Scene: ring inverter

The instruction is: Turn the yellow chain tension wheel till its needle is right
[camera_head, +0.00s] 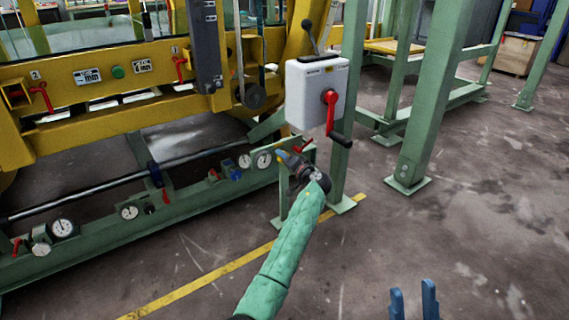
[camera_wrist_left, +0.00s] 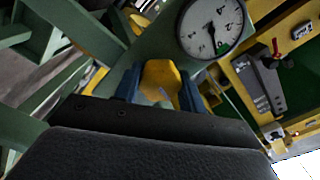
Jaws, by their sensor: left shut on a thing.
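The yellow chain tension wheel (camera_wrist_left: 161,80) sits between the two blue fingers of my left gripper (camera_wrist_left: 160,88) in the left wrist view, and the gripper is shut on it. In the head view my left gripper (camera_head: 287,160) is at the right end of the green rail, with a bit of yellow at its tip. A white dial (camera_wrist_left: 211,27) with a dark needle is just above the wheel in the left wrist view; its needle points downward. In the head view two dials (camera_head: 263,160) are beside the gripper. My right gripper (camera_head: 414,302) shows two blue fingers standing apart at the bottom edge, empty.
A grey box with a red crank (camera_head: 330,112) is mounted just above my left gripper. A green post (camera_head: 430,110) stands to the right. More dials (camera_head: 64,228) and red levers line the green rail at left.

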